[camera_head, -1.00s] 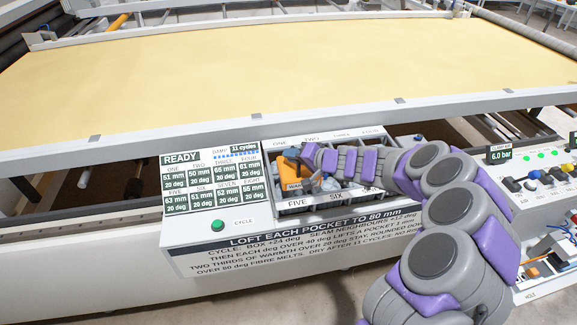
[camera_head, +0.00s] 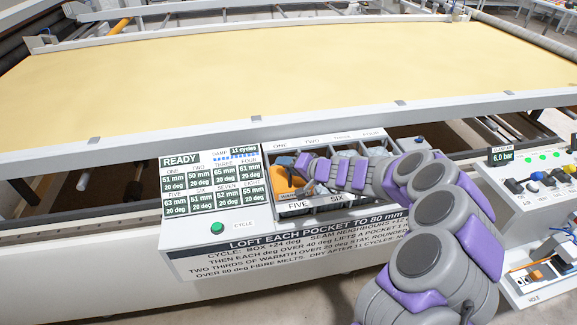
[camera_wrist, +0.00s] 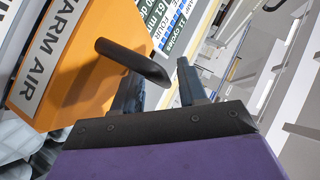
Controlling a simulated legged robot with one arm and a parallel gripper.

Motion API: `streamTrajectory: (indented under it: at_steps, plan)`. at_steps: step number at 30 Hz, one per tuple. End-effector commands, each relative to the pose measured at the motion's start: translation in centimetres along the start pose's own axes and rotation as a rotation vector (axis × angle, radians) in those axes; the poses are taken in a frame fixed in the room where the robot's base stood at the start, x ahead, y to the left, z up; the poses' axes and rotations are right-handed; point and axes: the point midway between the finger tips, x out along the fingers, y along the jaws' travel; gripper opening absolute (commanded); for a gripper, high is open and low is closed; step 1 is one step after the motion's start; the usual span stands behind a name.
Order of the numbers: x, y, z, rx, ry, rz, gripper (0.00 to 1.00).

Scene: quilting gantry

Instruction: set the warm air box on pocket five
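The warm air box (camera_head: 284,178) is orange with a white label. In the head view it sits at the left of the pocket tray (camera_head: 271,205), over the pocket labelled FIVE; my gripper hides part of it. In the wrist view the box (camera_wrist: 75,65) fills the upper left, with its black bar handle (camera_wrist: 130,60) reaching toward the fingers. My gripper (camera_wrist: 158,85) has its fingers apart; the handle's end overlaps the near finger and does not look clamped. In the head view my gripper (camera_head: 303,168) is just right of the box.
A display panel (camera_head: 212,183) reading READY and a green CYCLE button (camera_head: 217,227) are left of the tray. Pocket SIX (camera_head: 336,200) and the back pockets adjoin it, partly behind my arm. A control box (camera_head: 530,180) with knobs is at right.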

Motion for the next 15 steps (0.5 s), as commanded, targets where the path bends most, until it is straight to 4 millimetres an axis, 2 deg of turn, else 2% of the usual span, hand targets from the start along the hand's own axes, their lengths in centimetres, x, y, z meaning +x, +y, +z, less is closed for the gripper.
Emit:
streamTrajectory:
  at_steps: [8, 11, 15]
  plan:
    - [-0.7, 0.0, -0.1, 0.003, 0.000, -0.001, 0.42]
    - [-2.0, 0.0, -0.1, 0.005, 0.001, -0.003, 0.42]
    - [-4.9, -0.1, -0.3, 0.004, 0.004, -0.005, 0.42]
